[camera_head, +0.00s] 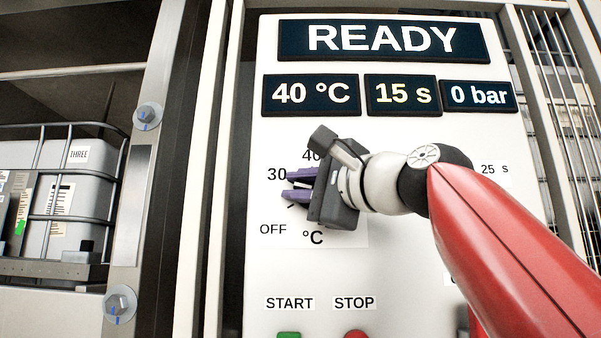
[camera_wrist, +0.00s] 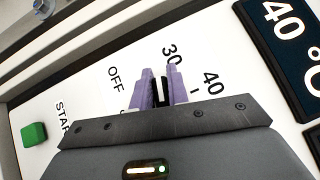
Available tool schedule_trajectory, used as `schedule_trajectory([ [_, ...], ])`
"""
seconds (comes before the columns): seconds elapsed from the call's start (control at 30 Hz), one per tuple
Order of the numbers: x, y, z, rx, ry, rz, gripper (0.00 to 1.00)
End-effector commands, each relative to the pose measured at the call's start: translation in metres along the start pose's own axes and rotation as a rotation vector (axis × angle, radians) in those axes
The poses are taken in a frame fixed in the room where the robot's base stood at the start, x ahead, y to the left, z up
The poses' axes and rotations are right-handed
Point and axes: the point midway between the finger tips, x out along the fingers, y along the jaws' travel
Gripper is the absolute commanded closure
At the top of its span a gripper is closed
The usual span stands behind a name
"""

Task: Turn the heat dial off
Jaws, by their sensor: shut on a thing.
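The heat dial (camera_wrist: 161,92) shows as a narrow black piece between the purple fingers in the wrist view. Marks for OFF, 30 and 40 stand around it on the white panel. My gripper (camera_head: 300,187) is at the dial in the head view and hides most of it. In the wrist view my gripper (camera_wrist: 159,76) is shut on the dial, one finger on each side. The temperature display (camera_head: 311,94) reads 40 °C. I cannot clearly tell which mark the dial points to.
The display above reads READY (camera_head: 383,39), with 15 s (camera_head: 403,94) and 0 bar (camera_head: 479,96) below it. The green START button (camera_head: 289,335) and red STOP button (camera_head: 357,334) are below the dial. A caged container (camera_head: 80,185) stands at the left.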

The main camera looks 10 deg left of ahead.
Motion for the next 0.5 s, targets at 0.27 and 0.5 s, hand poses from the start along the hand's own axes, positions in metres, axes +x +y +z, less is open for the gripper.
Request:
schedule_trajectory([
  [0.27,0.0005,0.0017,-0.0004,-0.067,0.0,0.066,1.0],
  [0.5,0.0003,0.0028,-0.0004,-0.083,0.0,0.083,1.0],
])
